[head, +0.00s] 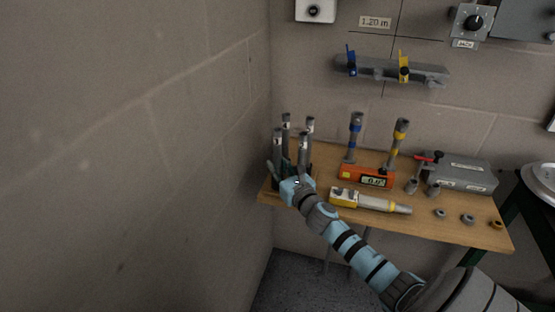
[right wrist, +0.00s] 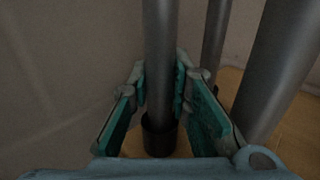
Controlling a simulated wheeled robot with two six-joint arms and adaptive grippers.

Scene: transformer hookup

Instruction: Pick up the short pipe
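Several grey pipes stand upright in a group at the table's left end; the front right one (head: 304,147) shows clearly, and I cannot tell which is the short pipe. My right gripper (head: 286,171) is low among them. In the right wrist view, one pipe (right wrist: 158,55) stands upright in a dark round holder (right wrist: 158,137). The teal-padded fingers of my right gripper (right wrist: 160,88) lie close on both sides of this pipe. I cannot tell whether the pads touch it. My left gripper is not in view.
Another pipe (right wrist: 275,65) stands close to the right finger, with one more (right wrist: 215,45) behind. The wooden table (head: 455,233) also bears an orange device (head: 366,177), a yellow-and-grey tool (head: 370,201) and a grey box (head: 462,173). A wall lies close on the left.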

